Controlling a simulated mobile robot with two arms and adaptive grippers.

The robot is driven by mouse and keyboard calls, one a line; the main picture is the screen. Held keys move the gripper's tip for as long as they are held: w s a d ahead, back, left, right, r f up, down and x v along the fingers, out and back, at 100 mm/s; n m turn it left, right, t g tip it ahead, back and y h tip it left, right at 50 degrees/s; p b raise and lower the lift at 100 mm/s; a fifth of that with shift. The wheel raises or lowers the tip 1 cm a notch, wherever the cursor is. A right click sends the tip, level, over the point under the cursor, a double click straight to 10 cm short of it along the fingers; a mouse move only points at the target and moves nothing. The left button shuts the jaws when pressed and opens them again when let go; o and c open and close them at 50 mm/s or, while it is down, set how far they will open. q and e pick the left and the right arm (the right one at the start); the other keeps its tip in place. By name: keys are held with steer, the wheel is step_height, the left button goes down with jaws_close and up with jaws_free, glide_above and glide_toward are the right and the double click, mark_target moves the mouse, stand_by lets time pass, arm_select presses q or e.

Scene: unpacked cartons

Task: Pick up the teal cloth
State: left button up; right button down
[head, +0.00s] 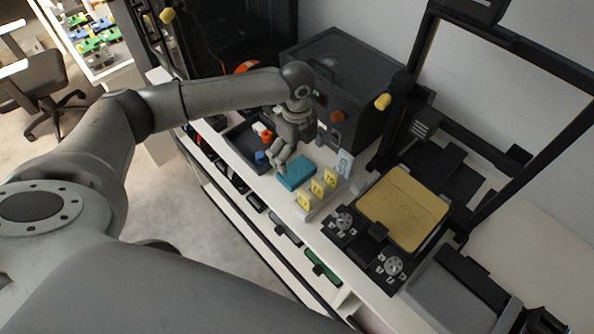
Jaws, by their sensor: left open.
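The teal cloth (298,174) is a small folded block lying flat on the white worktop, near its front edge. My left gripper (277,164) points down just to the left of the cloth and above it. Its fingers look apart and nothing shows between them. I cannot tell from this view whether a fingertip touches the cloth. My right gripper is out of the picture.
A dark tray (238,140) with small orange, white and blue items lies left of the cloth. Yellow cards (317,187) stand close on its right. A 3D printer with a yellow plate (403,208) is further right. A dark box (345,75) stands behind.

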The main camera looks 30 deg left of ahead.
mark_target(299, 172)
arm_select(q)
steer(key=shift+f, duration=0.85)
steer(key=shift+d+f+p, duration=0.15)
steer(key=shift+f+p, duration=0.1)
steer(key=shift+p, duration=0.15)
steer(key=f, duration=0.1)
steer(key=f+p, duration=0.1)
steer(key=f, duration=0.1)
steer(key=shift+s+d+f+p, duration=0.25)
steer(key=shift+s+p, duration=0.1)
steer(key=shift+f, duration=0.65)
steer(key=c, duration=0.6)
steer(key=shift+c, duration=0.5)
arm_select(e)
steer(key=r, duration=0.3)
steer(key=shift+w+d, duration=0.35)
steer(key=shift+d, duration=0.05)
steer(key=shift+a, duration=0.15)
